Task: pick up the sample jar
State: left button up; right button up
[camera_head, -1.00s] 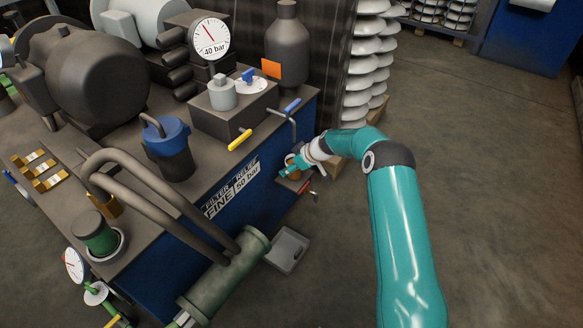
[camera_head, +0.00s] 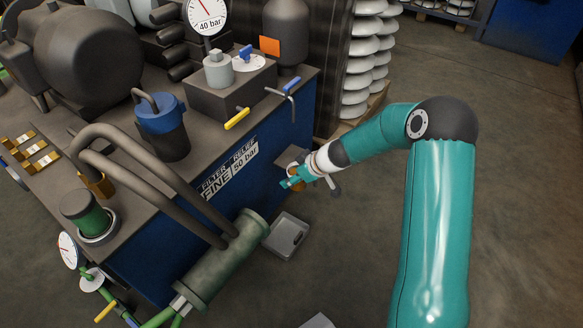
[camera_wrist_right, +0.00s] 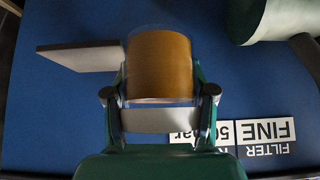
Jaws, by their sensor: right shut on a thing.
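The sample jar (camera_wrist_right: 160,65) is a clear cylinder with amber-brown contents. It sits between the fingers of my right gripper (camera_wrist_right: 160,100) in the right wrist view, with the pad across its near end. In the head view, my right gripper (camera_head: 292,182) is beside the blue front of the machine, and only a small brown-orange bit of the jar shows there. The gripper is shut on the jar. A small grey shelf (camera_wrist_right: 80,57) juts out close to the jar in the wrist view; I cannot tell whether they touch. My left gripper is not in view.
The blue machine cabinet (camera_head: 240,205) with a FINE 50 bar label stands left of the gripper. A green cylinder (camera_head: 228,262) and a grey tray (camera_head: 288,237) on the floor are below. White insulator stacks (camera_head: 365,60) stand behind. Floor at the right is open.

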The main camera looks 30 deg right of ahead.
jog(key=s+a+b, duration=0.1)
jog(key=s, duration=0.1)
jog(key=s+a+b, duration=0.1)
jog(key=s, duration=0.1)
jog(key=shift+a, duration=0.15)
jog(key=shift+s+b, duration=0.5)
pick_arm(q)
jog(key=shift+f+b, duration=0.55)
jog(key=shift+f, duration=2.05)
pick_arm(e)
send_near(296, 191)
jog(key=shift+s+f, duration=0.9)
jog(key=shift+f, duration=0.25)
jog(key=shift+s+f, duration=0.9)
jog(key=shift+f, duration=0.25)
